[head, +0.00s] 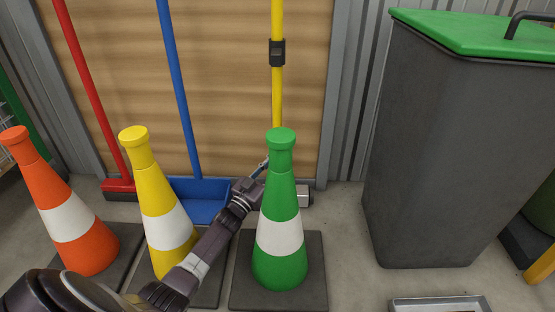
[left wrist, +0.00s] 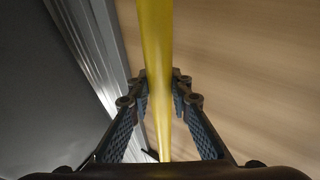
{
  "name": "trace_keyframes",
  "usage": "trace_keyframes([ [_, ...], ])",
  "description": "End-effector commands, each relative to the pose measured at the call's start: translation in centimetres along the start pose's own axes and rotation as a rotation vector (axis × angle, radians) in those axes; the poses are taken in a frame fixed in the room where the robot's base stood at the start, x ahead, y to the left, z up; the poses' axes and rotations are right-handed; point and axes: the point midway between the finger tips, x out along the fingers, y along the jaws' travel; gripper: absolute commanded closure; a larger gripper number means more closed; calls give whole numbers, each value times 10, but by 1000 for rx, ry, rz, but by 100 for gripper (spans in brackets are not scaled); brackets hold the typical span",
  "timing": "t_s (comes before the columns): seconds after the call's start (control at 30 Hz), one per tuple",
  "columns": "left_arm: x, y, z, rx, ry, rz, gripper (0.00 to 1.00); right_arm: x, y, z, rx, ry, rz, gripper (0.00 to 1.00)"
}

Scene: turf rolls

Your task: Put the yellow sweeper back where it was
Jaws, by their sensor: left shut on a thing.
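The yellow sweeper (head: 277,100) stands nearly upright in front of the wooden panel, with a black clamp on its pole. Its lower end is mostly hidden behind the green cone (head: 280,190) and my arm; a grey piece shows low at the right of the cone. My left gripper (head: 264,166) reaches in behind the green cone, partly hidden by it. In the left wrist view the fingers (left wrist: 161,82) are shut on the yellow pole (left wrist: 157,45), which runs between them. My right gripper is in neither view.
A red broom (head: 90,90) and a blue scoop (head: 180,90) lean on the wooden panel (head: 230,60) to the left. Yellow (head: 150,185) and orange (head: 48,190) cones stand in front. A grey bin (head: 440,150) with a green lid stands right. Bare floor lies between cone and bin.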

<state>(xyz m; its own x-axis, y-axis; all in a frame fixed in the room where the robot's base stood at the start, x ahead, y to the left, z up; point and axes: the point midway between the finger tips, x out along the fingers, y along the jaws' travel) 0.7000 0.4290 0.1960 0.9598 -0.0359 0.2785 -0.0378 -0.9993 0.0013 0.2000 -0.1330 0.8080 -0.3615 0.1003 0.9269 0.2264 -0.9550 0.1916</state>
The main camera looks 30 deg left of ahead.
Motion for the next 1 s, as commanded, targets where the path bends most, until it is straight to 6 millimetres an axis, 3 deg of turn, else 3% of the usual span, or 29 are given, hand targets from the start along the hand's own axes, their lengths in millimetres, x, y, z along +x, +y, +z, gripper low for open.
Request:
trace_keyframes([
  [0.27,2,0,-2,0,14,2,100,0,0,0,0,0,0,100],
  [0.3,2,0,-2,0,14,2,77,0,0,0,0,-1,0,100],
  [0.47,1,0,0,0,8,1,61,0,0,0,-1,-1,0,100],
  [0.73,-3,0,8,-1,-9,-1,61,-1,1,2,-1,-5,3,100],
  [1.0,5,0,-20,3,1,3,61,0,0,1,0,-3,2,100],
])
